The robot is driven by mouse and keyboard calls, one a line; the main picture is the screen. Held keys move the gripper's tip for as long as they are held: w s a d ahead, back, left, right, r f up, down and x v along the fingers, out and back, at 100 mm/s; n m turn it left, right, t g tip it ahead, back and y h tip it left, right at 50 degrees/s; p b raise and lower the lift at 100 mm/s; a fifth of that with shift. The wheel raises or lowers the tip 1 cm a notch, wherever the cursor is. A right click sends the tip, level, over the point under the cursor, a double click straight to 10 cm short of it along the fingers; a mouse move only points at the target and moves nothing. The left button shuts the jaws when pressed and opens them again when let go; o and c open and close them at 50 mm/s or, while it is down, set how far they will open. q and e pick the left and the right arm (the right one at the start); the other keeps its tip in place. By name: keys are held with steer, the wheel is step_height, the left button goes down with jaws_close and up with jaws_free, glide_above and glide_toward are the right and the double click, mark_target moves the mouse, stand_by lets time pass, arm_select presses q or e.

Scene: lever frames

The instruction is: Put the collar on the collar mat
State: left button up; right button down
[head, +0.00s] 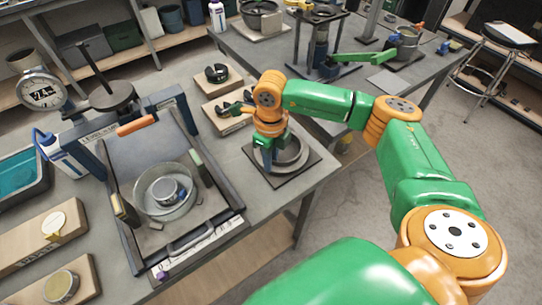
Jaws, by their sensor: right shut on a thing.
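A grey metal ring, which I take to be the collar (293,158), is over the dark square collar mat (288,180) near the right edge of the bench. My right gripper (265,160) points down at the left side of the collar and is shut on it. The gripper hides part of the collar's left side. I cannot tell whether the collar rests on the mat or hangs just above it. My left gripper is not in view.
A framed tray (222,232) with a glass bowl (145,195) stands left of the mat. Wooden blocks with black fittings (217,77) lie behind the gripper. A dial gauge (42,92) stands at the left. A second table (235,40) is behind.

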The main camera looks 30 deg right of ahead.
steer(key=shift+f, duration=0.1)
steer(key=shift+f, duration=0.15)
steer(key=c, duration=0.8)
jaws_free()
steer(key=shift+o, duration=0.2)
steer(key=shift+r, duration=0.25)
steer(key=shift+r, duration=0.25)
step_height(320, 180, up, 12)
steer(key=b, duration=0.2)
steer(key=shift+f, duration=0.15)
steer(key=shift+f, duration=0.1)
